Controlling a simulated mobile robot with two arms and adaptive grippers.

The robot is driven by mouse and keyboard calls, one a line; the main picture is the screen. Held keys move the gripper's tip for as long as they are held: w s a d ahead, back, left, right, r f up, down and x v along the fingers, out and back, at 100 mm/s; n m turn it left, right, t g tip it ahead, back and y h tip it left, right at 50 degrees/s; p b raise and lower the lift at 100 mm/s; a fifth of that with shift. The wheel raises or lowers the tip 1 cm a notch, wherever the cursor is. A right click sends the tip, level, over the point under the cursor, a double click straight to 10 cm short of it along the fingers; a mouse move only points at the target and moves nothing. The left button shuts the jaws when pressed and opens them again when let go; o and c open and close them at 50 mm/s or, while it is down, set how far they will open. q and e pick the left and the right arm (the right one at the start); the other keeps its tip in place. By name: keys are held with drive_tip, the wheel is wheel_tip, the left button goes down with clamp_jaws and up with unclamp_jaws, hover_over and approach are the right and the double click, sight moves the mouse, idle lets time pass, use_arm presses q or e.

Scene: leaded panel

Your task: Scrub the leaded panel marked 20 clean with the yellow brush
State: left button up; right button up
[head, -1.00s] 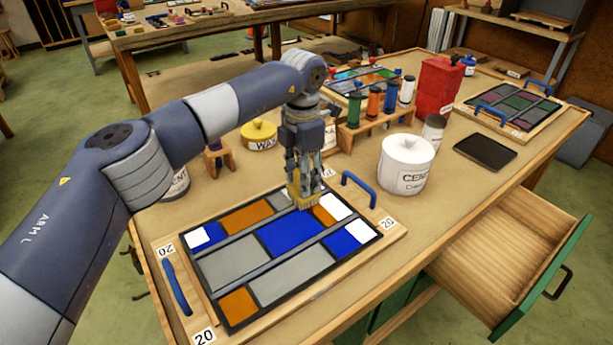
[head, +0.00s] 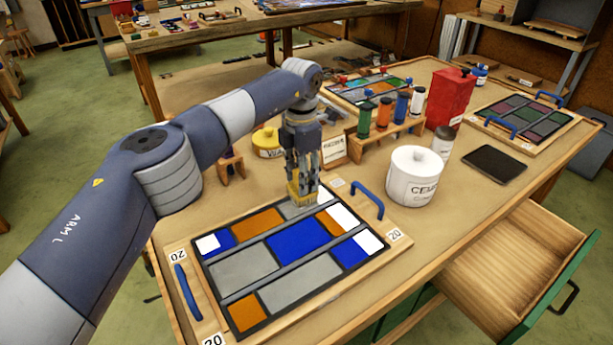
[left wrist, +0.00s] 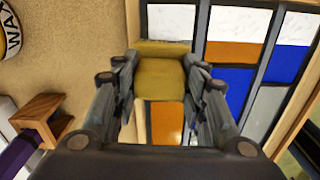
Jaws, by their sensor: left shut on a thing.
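The leaded panel marked 20 (head: 245,270) lies flat on a wooden board with blue handles, on the near part of the bench. Its cells are grey, orange and blue. White patches cover parts of the far right, right and left cells; white areas also show on the panel in the left wrist view (left wrist: 238,22). My left gripper (head: 302,180) is shut on the yellow brush (head: 300,194), bristles down at the panel's far edge, over a grey cell. I cannot tell whether the bristles touch. The brush also shows between the fingers in the left wrist view (left wrist: 160,80). My right gripper is out of view.
A white cement tub (head: 414,178) stands right of the panel. Behind are a rack of coloured bottles (head: 385,128), a yellow wax tin (head: 267,143) and a red can (head: 449,97). A dark tray (head: 495,164) lies farther right. A drawer (head: 510,265) stands open at front right.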

use_arm(q)
drive_tip(key=shift+w+a, duration=0.15)
drive_tip(key=shift+s+d+p, duration=0.1)
drive_tip(key=shift+s+d, duration=0.1)
drive_tip(key=shift+d, duration=0.65)
drive_tip(key=shift+s+d+p, duration=0.15)
drive_tip(key=shift+s+d, duration=0.05)
drive_tip(key=shift+d, duration=0.65)
drive_tip(key=shift+s+d+p, duration=0.1)
drive_tip(key=shift+s+d, duration=0.1)
drive_tip(key=shift+d, duration=0.65)
drive_tip(key=shift+s+d, duration=0.15)
drive_tip(key=shift+d, duration=0.55)
drive_tip(key=shift+s+d, duration=0.15)
drive_tip(key=shift+d, duration=0.5)
drive_tip(key=shift+s+d, duration=0.45)
drive_tip(key=shift+s, duration=0.15)
drive_tip(key=shift+s+d, duration=0.4)
drive_tip(key=shift+s, duration=0.2)
drive_tip(key=shift+s+d, duration=0.1)
